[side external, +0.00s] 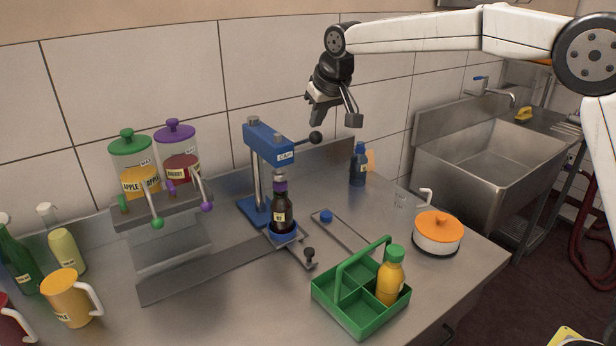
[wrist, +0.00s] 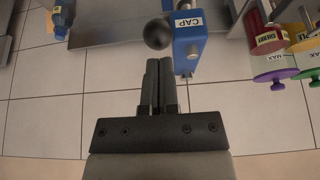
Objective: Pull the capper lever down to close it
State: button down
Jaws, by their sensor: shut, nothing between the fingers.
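The blue capper (side external: 268,142), labelled CAP, stands on the counter. Its lever (side external: 304,140) sticks out to the right, close to level, and ends in a black ball knob (side external: 316,137). A dark bottle (side external: 282,217) with a purple top stands upright under the capper head. My gripper (side external: 315,117) is shut and empty, just above the knob. In the wrist view the fingers (wrist: 158,66) are together, with the knob (wrist: 157,33) just beyond their tips and the blue head (wrist: 189,45) beside it. I cannot tell whether fingers and knob touch.
Two juice dispensers (side external: 155,160) stand left of the capper. A green carrier (side external: 362,301) with an orange bottle (side external: 390,276) is in front. A blue bottle (side external: 358,165) stands behind on the right, and a white pot (side external: 437,234) with an orange lid is at right.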

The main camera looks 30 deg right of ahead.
jog(key=shift+f, duration=0.5)
